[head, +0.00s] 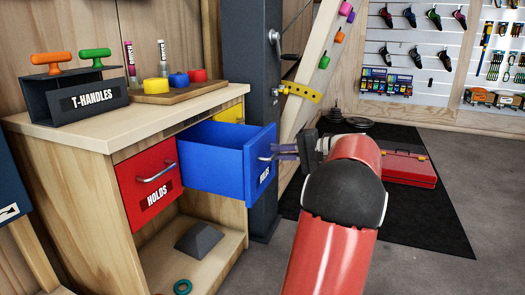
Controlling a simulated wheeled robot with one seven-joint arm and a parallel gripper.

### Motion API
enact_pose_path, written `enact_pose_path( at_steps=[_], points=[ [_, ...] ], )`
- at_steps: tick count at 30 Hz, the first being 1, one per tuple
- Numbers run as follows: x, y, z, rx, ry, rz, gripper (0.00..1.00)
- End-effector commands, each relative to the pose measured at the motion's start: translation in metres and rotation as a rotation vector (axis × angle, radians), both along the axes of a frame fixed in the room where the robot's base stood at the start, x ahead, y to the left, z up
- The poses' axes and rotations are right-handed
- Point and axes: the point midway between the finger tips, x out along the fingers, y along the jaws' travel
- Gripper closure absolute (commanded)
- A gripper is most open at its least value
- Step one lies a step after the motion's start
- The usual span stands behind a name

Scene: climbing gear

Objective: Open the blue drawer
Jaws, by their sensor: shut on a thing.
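The blue drawer (216,153) stands pulled out from the wooden cabinet (80,185) in the head view, with its inner side walls showing. Its front panel has a dark label and a metal handle (266,158). My gripper (274,153) is at the front of this drawer, shut on the handle. My red and black arm reaches up from the bottom of the view and hides part of the gripper's far side. The inside floor of the drawer is not clearly visible.
A red drawer (148,181) labelled HOLDS is closed at left. A yellow drawer front (231,114) shows behind the blue one. A grey wedge (197,238) lies on the lower shelf. A dark post (256,70) stands beside the cabinet. A red toolbox (408,168) sits on the black mat (425,215).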

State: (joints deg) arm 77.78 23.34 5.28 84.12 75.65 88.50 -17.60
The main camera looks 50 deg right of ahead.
Motion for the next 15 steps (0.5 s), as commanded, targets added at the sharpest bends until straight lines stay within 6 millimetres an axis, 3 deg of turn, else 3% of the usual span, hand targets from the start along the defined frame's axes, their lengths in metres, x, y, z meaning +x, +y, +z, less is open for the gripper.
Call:
enact_pose_path(
  at_steps=[6, 15],
  points=[
    [-0.019, -0.007, -0.001, 0.002, 0.002, 0.002, 1.00],
    [-0.023, -0.008, -0.001, 0.001, 0.001, 0.002, 1.00]
  ],
)
